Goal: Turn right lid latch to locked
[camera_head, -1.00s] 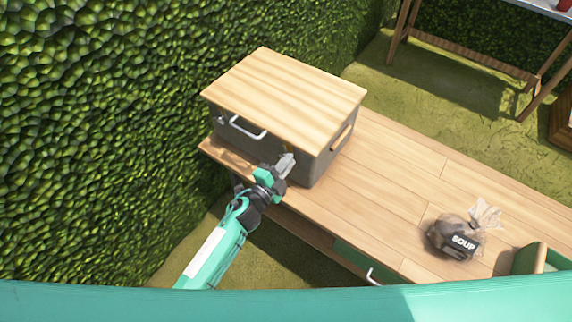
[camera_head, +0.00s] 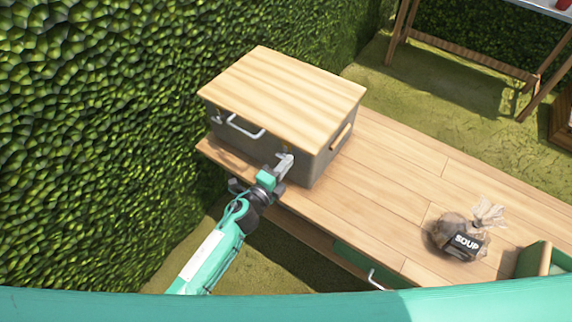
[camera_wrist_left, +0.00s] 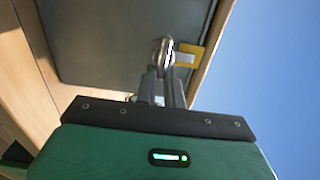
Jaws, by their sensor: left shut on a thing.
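A grey box (camera_head: 238,144) with a light wooden lid (camera_head: 285,85) stands at the far left end of the wooden table. My left gripper (camera_head: 284,162) is at the box's front face, near its right corner, just under the lid's edge. In the left wrist view the fingers (camera_wrist_left: 166,88) are shut on a small metal latch (camera_wrist_left: 161,53). A yellow plate (camera_wrist_left: 186,55) sits beside the latch, close to the lid's edge. The fingers hide part of the latch, and I cannot tell its exact turn. My right gripper is not in view.
A metal handle (camera_head: 244,127) sticks out from the box's front, left of my gripper. A bag labelled SOUP (camera_head: 462,238) and a green container (camera_head: 541,262) stand at the table's right. The table (camera_head: 385,180) between is clear. A hedge (camera_head: 90,130) borders the left.

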